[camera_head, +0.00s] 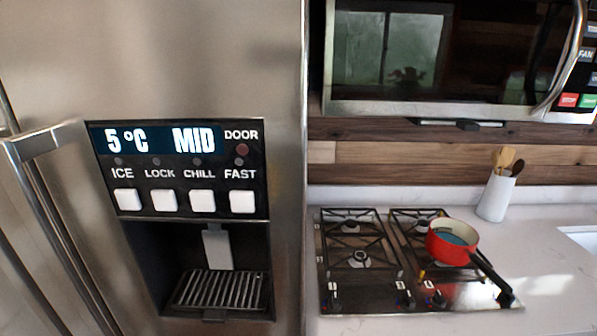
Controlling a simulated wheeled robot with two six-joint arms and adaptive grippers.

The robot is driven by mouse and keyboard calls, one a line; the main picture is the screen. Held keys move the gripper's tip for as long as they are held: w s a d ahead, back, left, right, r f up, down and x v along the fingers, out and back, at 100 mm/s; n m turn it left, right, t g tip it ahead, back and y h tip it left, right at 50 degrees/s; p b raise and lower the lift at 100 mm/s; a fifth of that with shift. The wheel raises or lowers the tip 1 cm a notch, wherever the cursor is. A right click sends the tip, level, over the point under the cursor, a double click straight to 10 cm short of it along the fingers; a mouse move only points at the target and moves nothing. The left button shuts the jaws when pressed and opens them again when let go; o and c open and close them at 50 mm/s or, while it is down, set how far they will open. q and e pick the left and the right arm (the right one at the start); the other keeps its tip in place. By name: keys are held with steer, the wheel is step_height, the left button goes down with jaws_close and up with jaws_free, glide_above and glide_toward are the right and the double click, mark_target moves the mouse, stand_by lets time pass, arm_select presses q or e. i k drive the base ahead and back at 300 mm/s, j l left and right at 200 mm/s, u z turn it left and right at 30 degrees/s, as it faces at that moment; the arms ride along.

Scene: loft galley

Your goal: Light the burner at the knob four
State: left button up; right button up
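The black gas cooktop (372,300) is set in the counter at the lower right, with burners under dark grates. The numbers by the knobs are too small to read, so I cannot tell which is four. A red pot (443,253) stands on the right-hand side, its black handle pointing toward the far-right knob. The pot hides part of the burners there. Neither of my grippers is in view.
A steel fridge (200,60) with a dispenser panel (180,170) and a protruding door handle (40,143) fills the left. A microwave (430,108) hangs above the cooktop. A white utensil crock (495,198) stands at the back right. The counter (550,270) right of the cooktop is clear.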

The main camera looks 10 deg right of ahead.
mark_target(438, 300)
steer(key=k+z, duration=0.1)
steer(key=z, duration=0.4)
steer(key=k+z, duration=0.1)
steer(key=z, duration=0.35)
steer(key=k+z, duration=0.15)
steer(key=z, duration=0.35)
